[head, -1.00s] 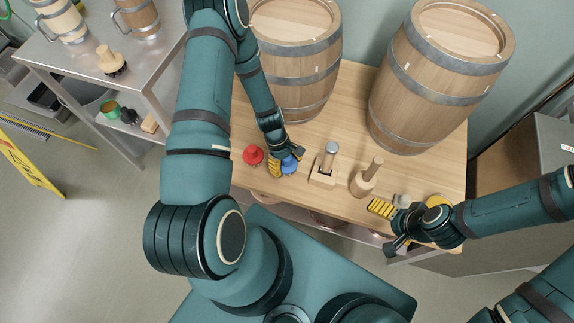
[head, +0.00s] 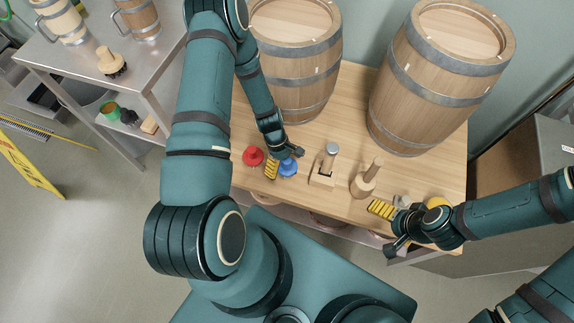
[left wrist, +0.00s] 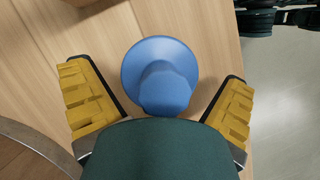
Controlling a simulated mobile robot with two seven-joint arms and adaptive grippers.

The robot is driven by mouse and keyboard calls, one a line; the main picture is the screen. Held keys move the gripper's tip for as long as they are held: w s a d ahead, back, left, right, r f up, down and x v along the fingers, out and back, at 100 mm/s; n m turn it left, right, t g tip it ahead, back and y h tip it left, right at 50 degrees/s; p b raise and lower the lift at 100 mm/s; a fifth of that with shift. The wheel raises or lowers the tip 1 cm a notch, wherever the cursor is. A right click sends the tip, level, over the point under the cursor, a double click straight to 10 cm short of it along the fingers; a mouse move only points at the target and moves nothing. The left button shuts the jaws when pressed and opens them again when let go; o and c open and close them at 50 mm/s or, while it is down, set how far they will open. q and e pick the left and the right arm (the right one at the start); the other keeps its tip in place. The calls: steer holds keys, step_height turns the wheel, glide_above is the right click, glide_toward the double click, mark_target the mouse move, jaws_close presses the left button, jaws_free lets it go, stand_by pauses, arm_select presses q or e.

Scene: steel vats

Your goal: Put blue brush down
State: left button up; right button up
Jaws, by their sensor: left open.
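The blue brush (head: 288,168) stands on the wooden table (head: 335,212) near its front edge, just right of a red brush (head: 253,156). My left gripper (head: 281,163) is at the blue brush. In the left wrist view the blue brush (left wrist: 160,72) stands between the two yellow-padded fingers of the left gripper (left wrist: 160,108), with a gap on both sides, so the gripper is open and not touching it. My right gripper (head: 392,228) is at the right front edge of the table; its jaws are not clear enough to judge.
Two wooden barrels (head: 296,75) (head: 428,85) stand at the back of the table. A wooden plane-like tool (head: 325,165) and a wooden stamp-like tool (head: 367,180) stand right of the blue brush. A steel table (head: 85,60) with mugs is at the left.

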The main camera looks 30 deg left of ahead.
arm_select(q)
steer(key=p+v, duration=0.2)
steer(key=v, duration=0.9)
steer(key=shift+r, duration=0.1)
steer(key=s+d+f+m+t, duration=0.1)
steer(key=s+d+m, duration=0.5)
steer(key=d, duration=0.2)
steer(key=s+d+f+m, duration=0.1)
steer(key=s+d+m, duration=0.5)
steer(key=d, duration=0.2)
steer(key=w+d+r+m+t, duration=0.1)
steer(key=w+d+r, duration=0.1)
steer(key=w+r, duration=0.3)
steer(key=shift+w+d+r+t, duration=0.2)
steer(key=shift+w+t, duration=0.2)
steer(key=shift+w, duration=0.25)
